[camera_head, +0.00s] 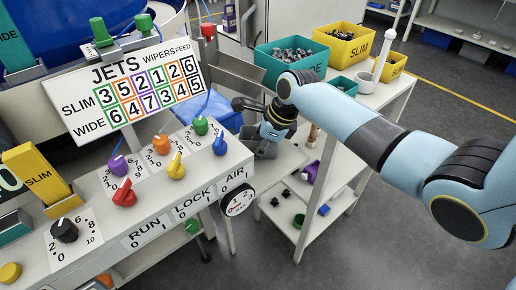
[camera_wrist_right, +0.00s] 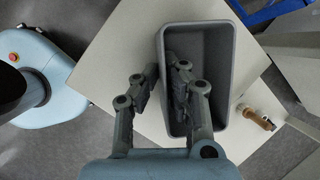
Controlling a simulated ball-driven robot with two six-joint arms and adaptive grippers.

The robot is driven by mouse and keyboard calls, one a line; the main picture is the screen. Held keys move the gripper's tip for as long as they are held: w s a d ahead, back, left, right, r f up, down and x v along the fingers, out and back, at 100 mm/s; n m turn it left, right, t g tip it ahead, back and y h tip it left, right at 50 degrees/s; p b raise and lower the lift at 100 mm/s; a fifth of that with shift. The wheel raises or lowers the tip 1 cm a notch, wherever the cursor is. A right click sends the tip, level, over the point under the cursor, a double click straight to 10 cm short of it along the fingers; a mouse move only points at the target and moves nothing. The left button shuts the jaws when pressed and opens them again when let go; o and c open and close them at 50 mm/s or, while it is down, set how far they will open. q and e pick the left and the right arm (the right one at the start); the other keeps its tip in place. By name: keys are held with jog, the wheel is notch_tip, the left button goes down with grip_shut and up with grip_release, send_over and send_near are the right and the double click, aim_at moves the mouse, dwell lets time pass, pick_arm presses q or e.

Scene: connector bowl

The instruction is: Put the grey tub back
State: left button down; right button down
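The grey tub (camera_wrist_right: 222,125) is an empty-looking, deep rectangular box in the right wrist view, over a pale top. In the head view the tub (camera_head: 268,150) is partly hidden below my right gripper, at the near left end of the white cart. My right gripper (camera_wrist_right: 161,68) straddles the tub's left wall in the wrist view, one finger inside and one outside. The fingertips look closed on that wall. Whether the tub touches the top beneath it is hard to tell. My left gripper is not in view.
A teal bin (camera_head: 291,65) and yellow bins (camera_head: 342,44) stand on the cart's far part, beside a white mortar-like cup (camera_head: 365,82). The control console (camera_head: 150,205) with coloured knobs lies left of the tub. A brown-handled object (camera_wrist_right: 262,120) lies right of it.

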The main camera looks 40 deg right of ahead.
jog(key=c, duration=1.5)
grip_release()
jog(key=shift+f, duration=0.1)
jog(key=p+v, duration=0.3)
jog(key=v, duration=0.9)
